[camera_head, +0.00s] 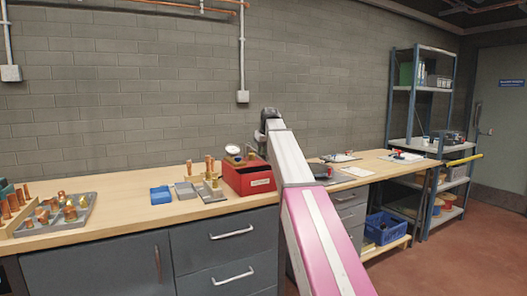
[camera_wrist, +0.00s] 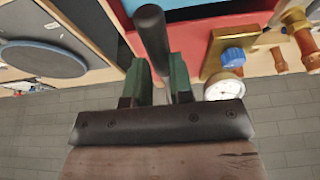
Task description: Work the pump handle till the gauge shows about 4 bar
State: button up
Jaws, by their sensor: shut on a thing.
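The pump is a red box (camera_head: 246,176) on the wooden bench, left of my arm in the head view. Its red body also shows at the top of the wrist view (camera_wrist: 195,30). The round white gauge (camera_wrist: 224,88) sits beside a brass block with a blue knob (camera_wrist: 232,57); it also shows in the head view (camera_head: 232,149). Its needle is too small to read. The pump handle is a grey rod with a black grip (camera_wrist: 151,30). My gripper (camera_wrist: 160,77), with green finger pads, is shut on the handle. My arm hides the handle in the head view.
Copper fittings stand on a grey plate (camera_head: 75,213) at the bench's left. A blue box (camera_head: 160,195) and upright copper pieces (camera_head: 209,167) are left of the pump. Papers and small parts lie to the right. A grey brick wall is behind.

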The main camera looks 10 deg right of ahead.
jog(key=shift+f, duration=0.35)
dwell(0.3)
notch_tip(320, 180, up, 12)
dwell(1.0)
jog(key=shift+s, duration=0.1)
dwell(1.1)
